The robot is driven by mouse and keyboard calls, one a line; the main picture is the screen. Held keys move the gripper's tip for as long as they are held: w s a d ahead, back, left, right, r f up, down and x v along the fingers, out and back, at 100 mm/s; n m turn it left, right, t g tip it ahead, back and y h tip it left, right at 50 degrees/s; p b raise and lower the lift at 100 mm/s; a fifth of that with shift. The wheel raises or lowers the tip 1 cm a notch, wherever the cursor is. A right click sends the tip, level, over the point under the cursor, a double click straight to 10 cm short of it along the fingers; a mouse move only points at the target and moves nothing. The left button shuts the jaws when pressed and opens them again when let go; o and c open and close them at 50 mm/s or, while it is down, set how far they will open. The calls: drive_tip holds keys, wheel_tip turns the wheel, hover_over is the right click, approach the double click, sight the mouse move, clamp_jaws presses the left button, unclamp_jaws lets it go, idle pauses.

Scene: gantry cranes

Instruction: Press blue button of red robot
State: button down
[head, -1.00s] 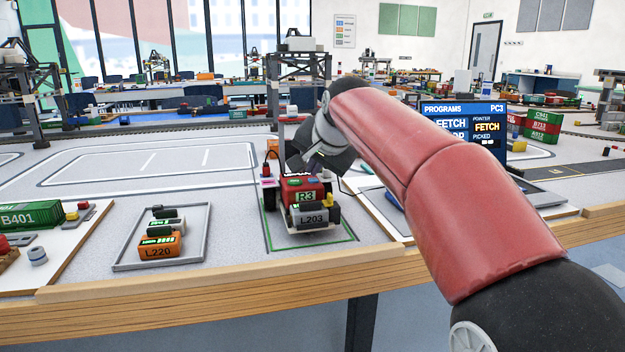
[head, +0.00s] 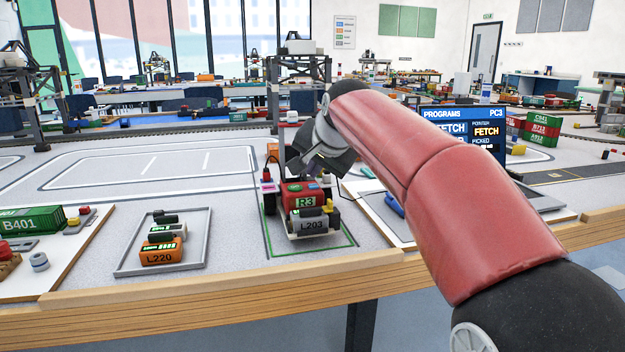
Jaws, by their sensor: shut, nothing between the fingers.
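The red robot (head: 300,190), marked R3, stands inside a green outline on the table. Its top carries a green button (head: 294,188) and, to the right of it, a small blue button (head: 314,186). A grey unit labelled L203 (head: 313,225) sits at its front. My gripper (head: 312,172) hangs just above and behind the top of the red robot, close to the blue button. It is shut and empty. The fingertips are dark and partly hidden by the wrist, and I cannot tell whether they touch the robot.
A grey tray (head: 205,240) with an orange unit L220 (head: 160,255) lies to the left. A green container B401 (head: 32,222) stands further left. A screen (head: 470,130) headed PROGRAMS is behind my arm at right. Gantry cranes (head: 300,70) stand behind. The table between tray and robot is clear.

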drive_tip(key=shift+r, duration=0.1)
wheel_tip(320, 180, up, 4)
drive_tip(key=p, duration=0.3)
wheel_tip(320, 180, up, 2)
drive_tip(key=shift+p, duration=0.5)
drive_tip(key=s+d+f+n+g+h, duration=0.1)
drive_tip(key=s+d+f, duration=0.4)
drive_tip(key=s, duration=0.4)
drive_tip(key=s+d+f+n+g+h, duration=0.1)
drive_tip(key=s+d+f, duration=0.3)
drive_tip(key=s+d, duration=0.5)
drive_tip(key=s+d+f+n+g+h, duration=0.1)
drive_tip(key=s+d+f+n, duration=0.1)
drive_tip(key=s+f, duration=1.2)
drive_tip(key=shift+s+d+n, duration=0.3)
drive_tip(key=shift+s+d, duration=0.6)
drive_tip(key=shift+s, duration=0.2)
